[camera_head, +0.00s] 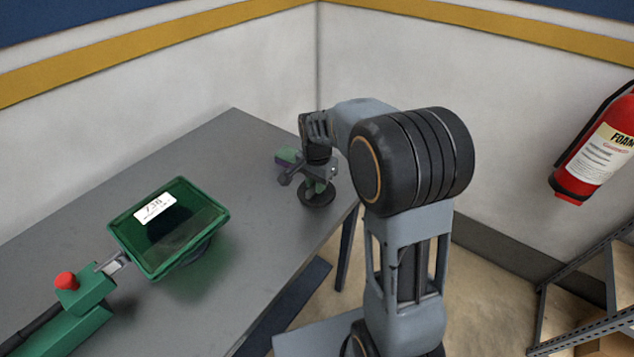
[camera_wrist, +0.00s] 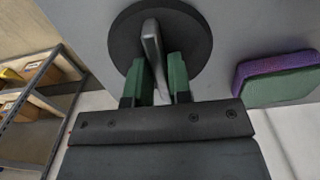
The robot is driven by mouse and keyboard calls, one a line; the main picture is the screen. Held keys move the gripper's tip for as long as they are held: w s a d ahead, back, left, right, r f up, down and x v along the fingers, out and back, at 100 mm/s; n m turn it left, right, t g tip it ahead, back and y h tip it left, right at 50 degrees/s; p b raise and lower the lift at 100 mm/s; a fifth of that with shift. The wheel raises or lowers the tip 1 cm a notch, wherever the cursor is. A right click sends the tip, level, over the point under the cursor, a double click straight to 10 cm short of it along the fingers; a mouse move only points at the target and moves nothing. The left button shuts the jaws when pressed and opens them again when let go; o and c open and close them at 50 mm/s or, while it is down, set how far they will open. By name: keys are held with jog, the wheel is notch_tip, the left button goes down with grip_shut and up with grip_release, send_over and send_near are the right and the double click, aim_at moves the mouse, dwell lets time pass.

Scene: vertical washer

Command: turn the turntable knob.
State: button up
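The turntable knob is a dark round disc (camera_wrist: 190,35) with a grey upright fin (camera_wrist: 151,45) across it, in the upper middle of the wrist view. In the head view the dark disc (camera_head: 317,199) lies near the right end of the grey table, partly under my gripper (camera_head: 315,182). My gripper (camera_wrist: 160,78) points down at the knob with its green fingers on both sides of the fin. The fingers are close together and the fin fills most of the gap. The lower part of the fin is hidden between the fingers.
A green and purple sponge (camera_wrist: 275,78) lies beside the knob. A green basin (camera_head: 190,245) with a white label and a green block with a red button (camera_head: 67,280) stand on the table (camera_head: 235,135). A fire extinguisher (camera_head: 600,150) and a shelf (camera_head: 590,285) are at the right.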

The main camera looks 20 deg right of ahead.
grip_shut()
jog(key=n, duration=1)
jog(key=shift+n+p, duration=0.3)
jog(key=shift+p, duration=0.05)
dwell(0.5)
jog(key=shift+r, duration=0.1)
jog(key=shift+o, duration=2)
grip_release()
notch_tip(320, 180, up, 14)
